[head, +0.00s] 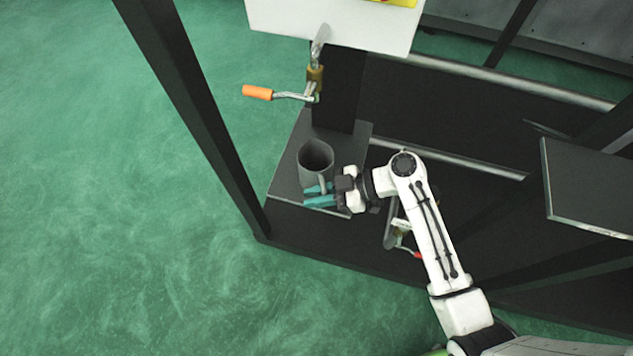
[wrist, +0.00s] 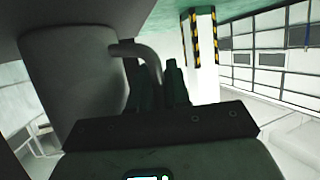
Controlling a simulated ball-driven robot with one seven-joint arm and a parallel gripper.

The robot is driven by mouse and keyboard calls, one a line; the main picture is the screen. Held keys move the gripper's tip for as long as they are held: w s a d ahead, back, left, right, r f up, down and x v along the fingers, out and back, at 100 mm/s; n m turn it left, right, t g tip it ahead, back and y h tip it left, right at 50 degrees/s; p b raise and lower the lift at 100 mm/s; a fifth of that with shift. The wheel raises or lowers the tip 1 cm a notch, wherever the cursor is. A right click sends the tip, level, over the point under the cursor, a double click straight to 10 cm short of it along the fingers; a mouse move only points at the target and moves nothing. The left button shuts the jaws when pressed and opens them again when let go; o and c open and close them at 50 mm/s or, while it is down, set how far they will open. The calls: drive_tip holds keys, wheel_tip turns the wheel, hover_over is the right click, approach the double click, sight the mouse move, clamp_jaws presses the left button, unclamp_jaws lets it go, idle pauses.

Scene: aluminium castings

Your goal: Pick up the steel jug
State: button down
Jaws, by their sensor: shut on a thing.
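The steel jug (head: 316,158) is a grey, open-topped cylinder on a small dark shelf (head: 285,181) in the head view. Its handle points toward my gripper. My gripper (head: 320,195) comes from the right, its teal fingers shut at the jug's handle. In the wrist view the jug (wrist: 70,80) fills the left side, and its curved handle (wrist: 145,60) runs down to the dark fingers (wrist: 155,88), which are shut on it. The lower end of the handle is hidden behind the fingers. The jug looks upright; I cannot tell whether its base touches the shelf.
A crank with an orange grip (head: 257,92) and a brass-coloured fitting (head: 315,75) hang above the shelf, below a white panel (head: 335,22). A dark post (head: 190,100) stands left of the shelf. A flat dark plate (head: 590,185) is at the right. Green floor lies open at left.

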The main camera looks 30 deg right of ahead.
drive_tip(key=shift+r, duration=0.15)
drive_tip(key=shift+r, duration=1)
drive_tip(key=s+r, duration=1)
drive_tip(key=s, duration=0.4)
drive_tip(key=shift+d+r, duration=0.3)
